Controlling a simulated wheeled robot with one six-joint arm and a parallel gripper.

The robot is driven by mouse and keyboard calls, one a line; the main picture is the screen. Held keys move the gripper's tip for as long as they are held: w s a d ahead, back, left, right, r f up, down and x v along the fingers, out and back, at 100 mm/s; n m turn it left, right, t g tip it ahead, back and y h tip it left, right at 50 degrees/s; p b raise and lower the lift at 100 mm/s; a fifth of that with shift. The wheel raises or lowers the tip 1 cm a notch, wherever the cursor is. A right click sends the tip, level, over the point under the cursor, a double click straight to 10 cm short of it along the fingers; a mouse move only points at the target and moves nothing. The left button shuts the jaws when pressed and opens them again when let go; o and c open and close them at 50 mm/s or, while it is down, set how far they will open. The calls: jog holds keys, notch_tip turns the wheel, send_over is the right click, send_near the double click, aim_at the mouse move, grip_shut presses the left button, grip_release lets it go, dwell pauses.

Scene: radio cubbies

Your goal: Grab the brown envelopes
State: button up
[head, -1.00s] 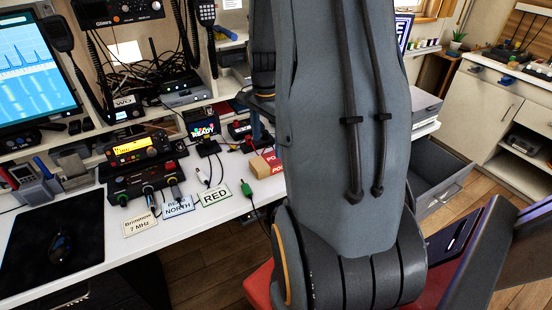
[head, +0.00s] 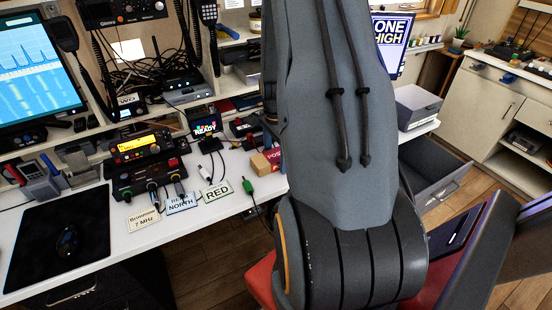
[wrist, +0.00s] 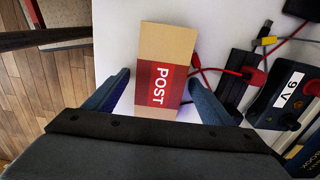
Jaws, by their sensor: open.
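The brown envelopes (wrist: 168,42) show in the wrist view as a bundle with a red band (wrist: 158,83) marked POST, lying on the white desk. In the head view the bundle (head: 260,164) lies near the desk's front edge, partly hidden by my arm. My gripper (wrist: 160,82) is open, with one blue finger on each side of the bundle. A gap shows at the left finger; the right finger is very close to the bundle, and I cannot tell if it touches.
Right of the bundle are cables and a dark 9 V box (wrist: 290,95). Left of it is the desk edge, with wooden floor below. RED (head: 217,190) and BEAM NORTH (head: 181,203) cards lie left in the head view. An open drawer (head: 437,178) stands at right.

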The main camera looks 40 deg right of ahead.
jog(key=c, duration=1.2)
jog(key=shift+c, duration=0.2)
